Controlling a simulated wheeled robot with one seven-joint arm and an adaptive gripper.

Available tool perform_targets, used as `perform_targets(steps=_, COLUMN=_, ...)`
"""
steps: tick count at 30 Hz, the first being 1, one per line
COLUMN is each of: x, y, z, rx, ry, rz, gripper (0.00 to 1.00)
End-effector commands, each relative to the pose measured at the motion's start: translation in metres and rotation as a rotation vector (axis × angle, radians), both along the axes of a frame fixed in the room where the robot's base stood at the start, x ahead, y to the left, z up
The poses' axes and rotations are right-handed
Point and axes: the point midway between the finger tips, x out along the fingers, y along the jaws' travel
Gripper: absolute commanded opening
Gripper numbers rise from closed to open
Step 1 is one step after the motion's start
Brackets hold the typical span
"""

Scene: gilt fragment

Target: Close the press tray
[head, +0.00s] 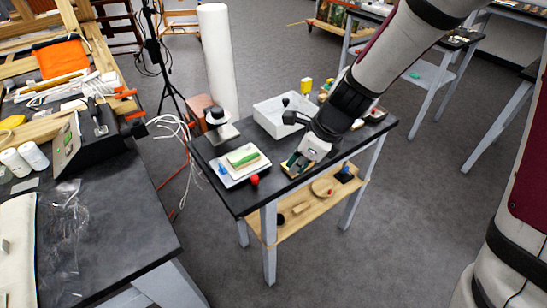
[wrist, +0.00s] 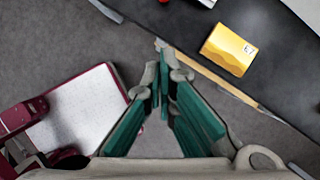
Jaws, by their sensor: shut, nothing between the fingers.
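The press stands at the left end of the small black table (head: 225,200). It has a grey plate (head: 222,134) with a black knob (head: 217,116) above it. In front of it a pale tray (head: 245,172) sticks out toward the table's front edge, with a white pad and a green piece (head: 244,159) on it and a red knob (head: 254,180) at its front. My gripper (head: 293,166) is at the front edge, right of the tray and apart from it.
A yellow box (wrist: 228,50) lies on the tabletop near the fingers. A white bin (head: 283,117) stands behind my gripper. A wooden shelf (head: 300,212) with several small things is below. A larger cluttered bench (head: 120,215) stands left, across a floor gap.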

Motion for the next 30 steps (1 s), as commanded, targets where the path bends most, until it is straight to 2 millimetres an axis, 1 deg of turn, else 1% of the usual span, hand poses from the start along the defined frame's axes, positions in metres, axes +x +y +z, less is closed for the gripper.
perform_targets(steps=3, x=0.003, y=0.002, z=-0.01, rx=0.014, ry=0.028, rz=-0.059, gripper=0.0)
perform_targets(steps=8, x=0.005, y=0.007, z=-0.023, rx=0.017, ry=0.033, rz=-0.067, gripper=0.0)
perform_targets(steps=15, x=0.012, y=0.02, z=-0.063, rx=0.018, ry=0.035, rz=-0.065, gripper=0.0)
perform_targets(steps=23, x=0.02, y=0.035, z=-0.104, rx=0.017, ry=0.034, rz=-0.066, gripper=0.0)
perform_targets(steps=27, x=0.028, y=0.051, z=-0.102, rx=0.016, ry=0.027, rz=-0.06, gripper=0.0)
perform_targets(steps=30, x=0.033, y=0.059, z=-0.102, rx=0.015, ry=0.027, rz=-0.062, gripper=0.0)
